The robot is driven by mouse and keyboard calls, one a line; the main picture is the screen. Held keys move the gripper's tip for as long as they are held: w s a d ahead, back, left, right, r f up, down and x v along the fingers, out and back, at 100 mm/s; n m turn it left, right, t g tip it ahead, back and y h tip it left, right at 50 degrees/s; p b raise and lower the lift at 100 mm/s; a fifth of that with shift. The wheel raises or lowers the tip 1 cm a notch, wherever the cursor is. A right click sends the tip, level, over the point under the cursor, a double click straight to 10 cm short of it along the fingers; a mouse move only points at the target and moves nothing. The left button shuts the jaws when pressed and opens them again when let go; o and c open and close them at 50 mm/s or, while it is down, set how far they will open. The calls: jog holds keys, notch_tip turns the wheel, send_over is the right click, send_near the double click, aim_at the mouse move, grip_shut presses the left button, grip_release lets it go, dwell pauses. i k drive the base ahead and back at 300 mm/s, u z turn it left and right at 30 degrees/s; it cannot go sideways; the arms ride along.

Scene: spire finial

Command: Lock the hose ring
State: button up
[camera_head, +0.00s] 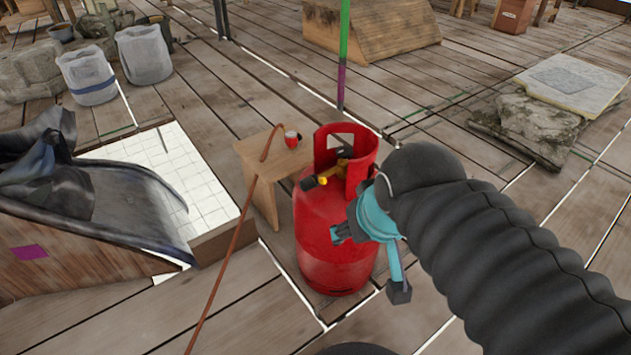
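A red gas cylinder (323,238) stands upright on the plank floor, with a red collar around its top. An orange-brown hose (232,248) runs from the small stool down to the lower left picture edge. I cannot make out a separate hose ring or whether it is locked. My teal gripper (369,263) is in front of the cylinder's right side, its fingers spread apart and empty. I cannot tell whether it touches the cylinder.
A green and purple pole (343,60) stands behind. A dark-draped wooden box (95,245) is at left. Stone slabs (540,115) lie at right. Floor in front is clear.

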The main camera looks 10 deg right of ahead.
aim_at(322, 180)
jog(key=z, duration=1.9)
jog(key=k, duration=0.8)
jog(key=u, duration=0.85)
jog(key=i, duration=0.5)
jog(key=u, duration=0.05)
